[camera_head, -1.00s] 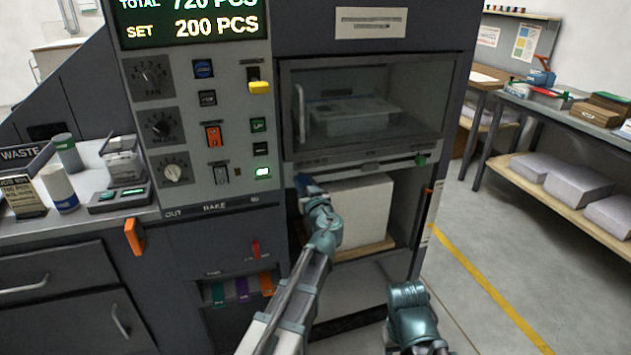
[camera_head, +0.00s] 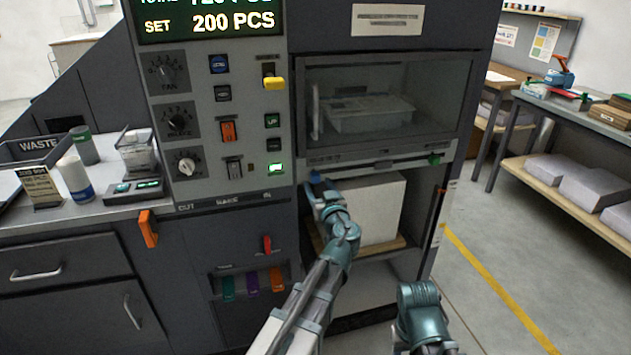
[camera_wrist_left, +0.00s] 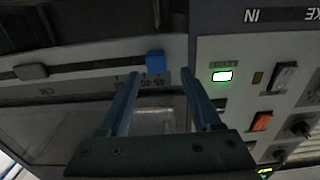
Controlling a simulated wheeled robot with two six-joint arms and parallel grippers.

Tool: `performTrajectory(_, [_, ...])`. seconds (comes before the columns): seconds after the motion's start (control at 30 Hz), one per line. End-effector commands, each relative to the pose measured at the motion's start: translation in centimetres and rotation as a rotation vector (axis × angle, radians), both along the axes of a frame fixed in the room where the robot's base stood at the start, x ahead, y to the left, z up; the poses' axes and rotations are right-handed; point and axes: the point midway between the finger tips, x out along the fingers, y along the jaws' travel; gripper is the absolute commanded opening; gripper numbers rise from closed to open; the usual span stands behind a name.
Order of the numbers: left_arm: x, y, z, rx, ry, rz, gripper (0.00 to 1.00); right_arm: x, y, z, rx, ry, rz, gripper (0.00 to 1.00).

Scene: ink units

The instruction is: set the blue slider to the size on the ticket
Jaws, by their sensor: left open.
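The blue slider (camera_wrist_left: 155,62) sits on a pale rail (camera_wrist_left: 95,72) with printed size marks, which appear upside down in the left wrist view. My left gripper (camera_wrist_left: 161,76) is open, with one blue finger on each side of the slider's place and the tips just short of it or level with it; contact cannot be told. In the head view my left gripper (camera_head: 317,182) is at the left end of the rail under the window, largely hidden by my own wrist. My right arm shows low in the picture, its gripper out of sight. No ticket can be identified for certain.
A dark grey slider (camera_wrist_left: 32,71) is further along the rail, and a green knob (camera_head: 435,158) is at its right end. The control panel (camera_head: 205,100) with switches stands left. A white block (camera_head: 375,205) fills the bay below. A small printed card (camera_head: 38,187) stands far left.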

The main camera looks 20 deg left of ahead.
Motion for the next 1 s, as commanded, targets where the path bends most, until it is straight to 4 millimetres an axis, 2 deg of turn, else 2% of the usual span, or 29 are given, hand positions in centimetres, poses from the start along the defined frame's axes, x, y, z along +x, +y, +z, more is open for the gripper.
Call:
performTrajectory(0.03, [-1.5,-0.8,0.0,0.000,0.000,-0.002,0.65,0.0,0.0,0.0,0.000,0.000,0.000,0.50])
performTrajectory(0.1, [-2.8,-1.6,0.0,0.000,0.000,-0.003,0.65,0.0,0.0,0.0,0.000,0.000,0.000,0.50])
performTrajectory(0.4, [-7.0,-4.6,0.0,0.000,0.000,-0.001,0.65,0.0,0.0,0.0,0.000,0.000,0.000,0.50])
performTrajectory(0.6, [-8.2,-5.4,0.0,0.000,0.000,0.001,0.65,0.0,0.0,0.0,0.000,0.000,0.000,0.50])
performTrajectory(1.0, [-8.3,-5.4,-0.2,-0.001,0.007,0.006,0.65,0.0,0.0,0.0,0.000,0.000,0.000,0.50])
